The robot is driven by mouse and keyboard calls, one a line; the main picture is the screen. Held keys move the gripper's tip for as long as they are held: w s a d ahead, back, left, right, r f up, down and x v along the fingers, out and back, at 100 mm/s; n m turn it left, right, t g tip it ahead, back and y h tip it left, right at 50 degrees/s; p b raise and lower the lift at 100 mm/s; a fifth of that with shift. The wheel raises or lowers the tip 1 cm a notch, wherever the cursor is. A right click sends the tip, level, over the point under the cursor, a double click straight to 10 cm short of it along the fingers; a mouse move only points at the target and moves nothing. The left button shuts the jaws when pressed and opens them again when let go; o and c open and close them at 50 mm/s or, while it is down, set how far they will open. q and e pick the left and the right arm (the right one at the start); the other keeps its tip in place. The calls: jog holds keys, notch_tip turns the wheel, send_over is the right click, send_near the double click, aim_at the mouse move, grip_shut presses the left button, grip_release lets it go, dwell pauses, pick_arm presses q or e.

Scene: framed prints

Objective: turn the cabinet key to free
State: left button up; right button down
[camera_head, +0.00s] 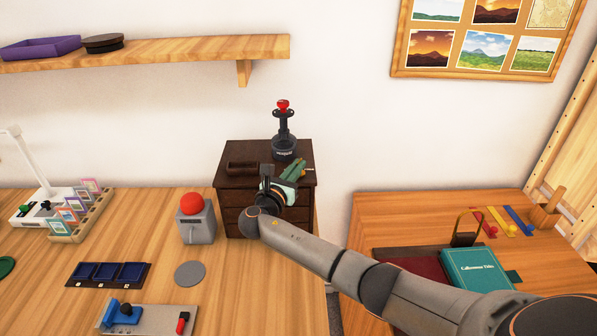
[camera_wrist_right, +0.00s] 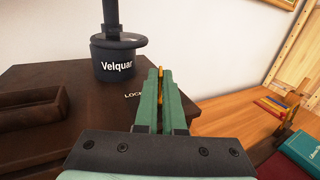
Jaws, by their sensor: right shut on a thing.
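The dark brown cabinet (camera_head: 233,196) stands against the wall, with drawers in its front; its top also shows in the right wrist view (camera_wrist_right: 40,80). My right gripper (camera_head: 297,168) reaches over the right part of the cabinet top. In the right wrist view its green fingers (camera_wrist_right: 160,88) are closed around a thin golden key (camera_wrist_right: 161,80), of which only a narrow strip shows. Beside the fingers, white lettering (camera_wrist_right: 132,96) beginning "LOC" is partly covered. The fingers hide most of the key, so its turn angle cannot be told. My left gripper is out of view.
A black stand (camera_head: 284,148) marked "Velquar", with a red top, stands close behind the fingers on the cabinet. A dark wooden block (camera_wrist_right: 32,108) lies left on the top. A grey box with a red button (camera_head: 192,203) stands left; a teal book (camera_head: 475,270) lies right.

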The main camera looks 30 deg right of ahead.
jog(key=shift+w+a+f+m+g+h+b, duration=0.15)
jog(key=shift+m+g+h+b, duration=0.6)
jog(key=shift+g+b, duration=0.5)
jog(key=shift+w+d+r+m+g+h+b, duration=0.1)
jog(key=shift+m+g+h+b, duration=0.35)
jog(key=shift+m+g+b, duration=0.65)
jog(key=shift+g+b, duration=0.55)
jog(key=shift+b, duration=0.1)
jog(key=shift+m, duration=0.25)
jog(key=c, duration=1)
grip_release()
jog(key=shift+a, duration=0.1)
